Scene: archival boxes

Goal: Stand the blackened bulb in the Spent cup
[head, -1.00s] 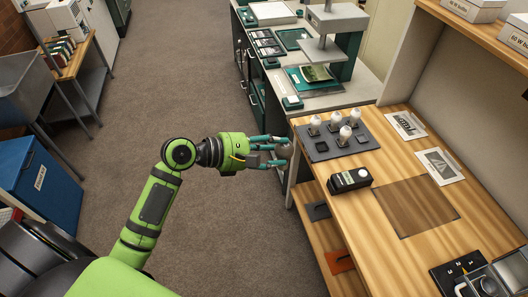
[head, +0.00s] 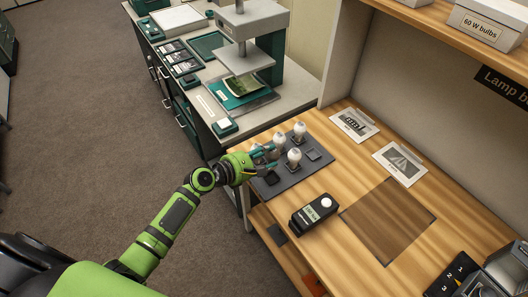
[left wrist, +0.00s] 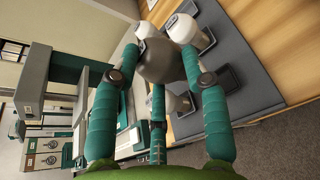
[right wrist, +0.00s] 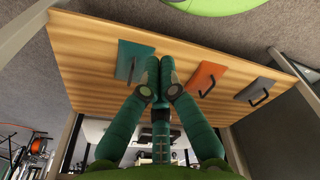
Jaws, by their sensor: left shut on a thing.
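My left gripper (head: 264,158) is over the left edge of the dark tray (head: 287,185) on the wooden bench. In the left wrist view its teal fingers (left wrist: 158,75) are shut around a dark grey, blackened bulb (left wrist: 161,60). Another dark holder (head: 270,178) is at the front left. No Spent label is readable. My right gripper (right wrist: 154,78) is shut and empty near a lower wooden shelf with coloured plates.
A black meter with a white knob (head: 313,213) stands right of the tray. A dark brown panel (head: 388,220) and printed cards (head: 400,164) lie on the bench. A grey-green press (head: 250,50) stands behind at left. Boxes (head: 487,27) sit on the upper shelf.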

